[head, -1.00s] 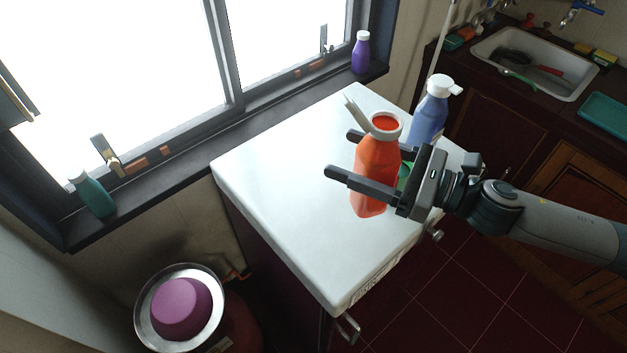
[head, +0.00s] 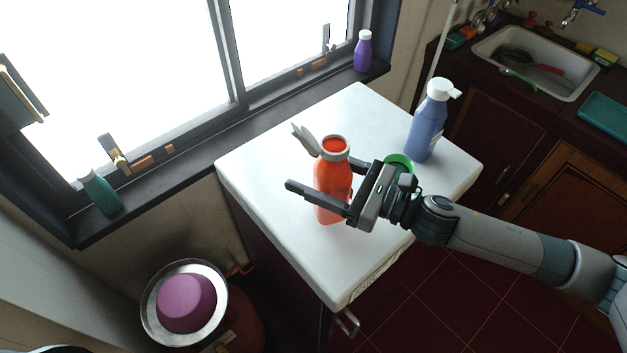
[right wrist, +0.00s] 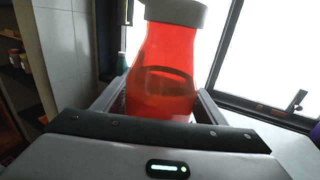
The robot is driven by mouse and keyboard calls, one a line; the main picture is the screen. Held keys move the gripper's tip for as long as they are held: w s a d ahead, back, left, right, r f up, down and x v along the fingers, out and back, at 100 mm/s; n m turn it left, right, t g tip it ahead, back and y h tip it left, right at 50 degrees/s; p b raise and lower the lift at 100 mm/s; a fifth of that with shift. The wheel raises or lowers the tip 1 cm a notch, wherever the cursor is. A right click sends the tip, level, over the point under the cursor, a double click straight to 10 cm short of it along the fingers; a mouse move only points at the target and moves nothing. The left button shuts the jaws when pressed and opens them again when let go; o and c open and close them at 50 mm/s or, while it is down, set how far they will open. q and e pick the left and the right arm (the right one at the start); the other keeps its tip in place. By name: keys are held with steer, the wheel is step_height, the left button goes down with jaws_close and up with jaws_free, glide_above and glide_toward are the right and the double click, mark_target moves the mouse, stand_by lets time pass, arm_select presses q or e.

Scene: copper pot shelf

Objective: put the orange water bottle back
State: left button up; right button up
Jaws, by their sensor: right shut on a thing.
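The orange water bottle (head: 333,177) is upright with its grey lid flipped open, over the white top of the cabinet (head: 270,170). My right gripper (head: 322,182) is shut on the bottle, with one finger on each side of its body. The right wrist view shows the bottle (right wrist: 163,75) filling the space between the fingers. I cannot tell whether its base touches the white top. My left gripper is not in view.
A blue bottle with a white cap (head: 429,125) and a green round item (head: 398,161) stand on the white top, right of the bottle. A teal bottle (head: 101,192) and a purple bottle (head: 363,52) stand on the dark windowsill. The white top's left part is clear.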

mark_target(313, 183)
steer(key=shift+f+p, duration=0.5)
steer(key=shift+f, duration=1.5)
steer(key=o, duration=1.5)
steer(key=shift+r, duration=0.2)
steer(key=shift+s+d+f+b, duration=0.2)
steer(key=shift+d+b, duration=0.15)
steer(key=shift+d, duration=0.2)
steer(key=b+v, duration=0.4)
steer(key=v, duration=0.6)
steer(key=shift+s+d+r, duration=0.2)
steer(key=shift+d, duration=0.15)
